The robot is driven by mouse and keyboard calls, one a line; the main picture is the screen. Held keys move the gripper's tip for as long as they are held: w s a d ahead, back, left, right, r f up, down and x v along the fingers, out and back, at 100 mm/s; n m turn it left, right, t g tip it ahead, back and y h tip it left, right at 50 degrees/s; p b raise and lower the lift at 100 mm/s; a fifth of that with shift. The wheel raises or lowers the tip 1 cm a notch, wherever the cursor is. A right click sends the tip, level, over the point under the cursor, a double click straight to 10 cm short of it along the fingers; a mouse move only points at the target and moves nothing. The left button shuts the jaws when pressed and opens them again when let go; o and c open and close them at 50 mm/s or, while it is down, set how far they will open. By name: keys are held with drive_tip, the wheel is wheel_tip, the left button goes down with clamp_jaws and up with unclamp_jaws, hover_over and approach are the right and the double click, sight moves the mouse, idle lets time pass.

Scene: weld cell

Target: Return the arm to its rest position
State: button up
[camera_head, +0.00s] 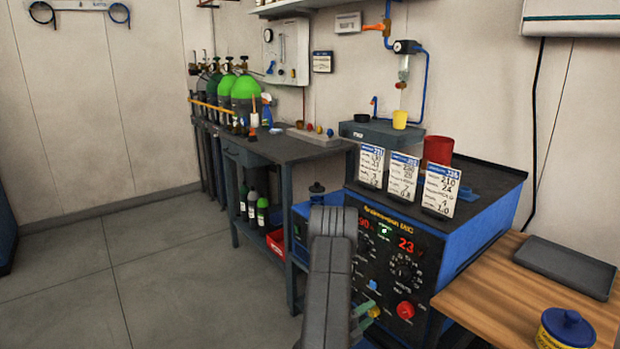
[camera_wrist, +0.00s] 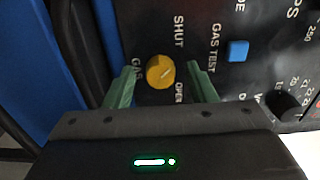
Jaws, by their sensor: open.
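My gripper (camera_head: 366,313) is low in front of the blue welding machine (camera_head: 470,240), at the left part of its black front panel. My grey arm rises in front of the machine's left side. In the wrist view, the two green fingers are open, one on each side of a yellow gas knob (camera_wrist: 160,73), with gaps between them and the knob. How far the fingertips are from the panel I cannot tell. The knob sits between the labels SHUT and OPEN. A blue GAS TEST button (camera_wrist: 237,51) is to its right.
Three cards (camera_head: 403,177) and a red cup (camera_head: 438,151) stand on the machine's top. A wooden table (camera_head: 510,290) with a grey tray (camera_head: 567,265) and a blue-yellow tin (camera_head: 566,329) is at the right. A dark workbench (camera_head: 285,150) stands behind; the floor (camera_head: 170,270) at the left is clear.

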drive_tip(key=shift+w+d, duration=0.1)
drive_tip(key=shift+d, duration=0.1)
drive_tip(key=p+v, duration=0.1)
drive_tip(key=v, duration=1.3)
drive_tip(key=b+x, duration=0.1)
drive_tip(key=x, duration=1.3)
drive_tip(key=shift+f+m, duration=0.1)
drive_tip(key=shift+m, duration=0.2)
drive_tip(key=m+b, duration=0.1)
drive_tip(key=m, duration=0.2)
drive_tip(key=m+b, duration=0.1)
drive_tip(key=m, duration=0.3)
drive_tip(key=shift+m, duration=0.4)
drive_tip(key=m+b, duration=0.1)
drive_tip(key=m, duration=0.3)
drive_tip(key=shift+r, duration=0.2)
drive_tip(key=shift+m, duration=2)
